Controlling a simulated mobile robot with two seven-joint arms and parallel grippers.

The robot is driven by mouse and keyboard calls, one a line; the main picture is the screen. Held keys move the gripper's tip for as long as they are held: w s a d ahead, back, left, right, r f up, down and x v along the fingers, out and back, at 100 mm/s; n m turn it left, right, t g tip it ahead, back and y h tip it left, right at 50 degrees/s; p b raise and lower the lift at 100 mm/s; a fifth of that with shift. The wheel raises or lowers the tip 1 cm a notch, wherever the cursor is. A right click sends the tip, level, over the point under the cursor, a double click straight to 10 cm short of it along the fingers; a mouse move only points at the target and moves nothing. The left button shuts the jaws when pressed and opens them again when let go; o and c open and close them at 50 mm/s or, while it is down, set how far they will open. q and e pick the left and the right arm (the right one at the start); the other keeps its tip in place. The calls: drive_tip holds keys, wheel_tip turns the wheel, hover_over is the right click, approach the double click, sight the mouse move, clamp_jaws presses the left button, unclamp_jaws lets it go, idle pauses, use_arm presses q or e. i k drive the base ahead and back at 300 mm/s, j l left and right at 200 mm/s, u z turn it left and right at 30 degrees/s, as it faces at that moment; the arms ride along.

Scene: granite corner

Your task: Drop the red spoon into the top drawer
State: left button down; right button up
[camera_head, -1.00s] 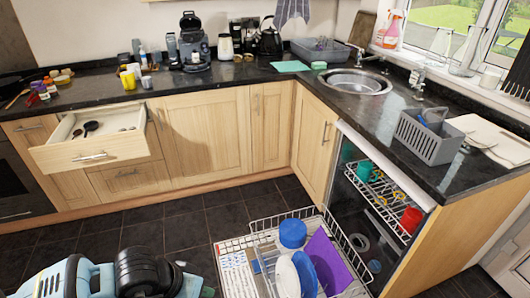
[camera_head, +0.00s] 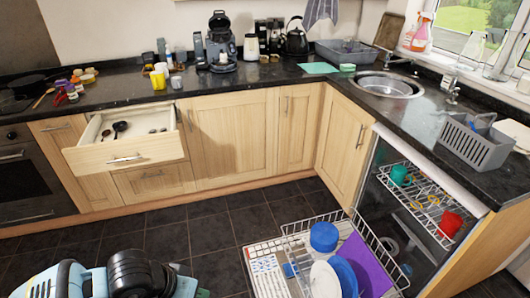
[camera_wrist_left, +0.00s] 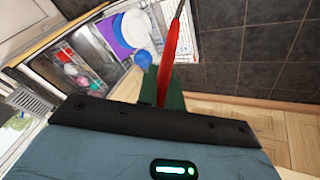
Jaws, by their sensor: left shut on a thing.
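The red spoon (camera_wrist_left: 170,48) shows in the left wrist view, with its red handle held upright in the picture and its far end cut off by the top edge. My left gripper (camera_wrist_left: 161,88) is shut on it with dark green fingers. In the head view my left arm shows at the bottom left and the spoon cannot be made out. The top drawer (camera_head: 122,152) is pulled open at the left, with dark spoons (camera_head: 120,127) and small items inside. My left gripper is well short of the drawer, over the floor. My right gripper is not in view.
The open dishwasher (camera_head: 400,200) has its lower rack (camera_head: 300,245) pulled out at the bottom middle, holding a blue bowl (camera_head: 324,236), plates and a purple board (camera_head: 367,262). Clear dark floor (camera_head: 200,222) lies between my arm and the cabinets. The counter carries appliances and jars.

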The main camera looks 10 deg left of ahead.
sight(147, 128)
drive_tip(key=i+j, duration=0.1)
drive_tip(key=j, duration=0.4)
drive_tip(key=j+u, duration=0.15)
drive_tip(key=j, duration=0.4)
drive_tip(key=i+j, duration=0.2)
drive_tip(key=j, duration=0.3)
drive_tip(key=i+j, duration=0.2)
drive_tip(key=j, duration=0.25)
drive_tip(key=i+j+u, duration=0.1)
drive_tip(key=i+j, duration=0.15)
drive_tip(key=j, duration=0.2)
drive_tip(key=i+j, duration=0.25)
drive_tip(key=j, duration=0.2)
drive_tip(key=i+j+u, duration=0.1)
drive_tip(key=j, duration=0.35)
drive_tip(key=i+j, duration=0.35)
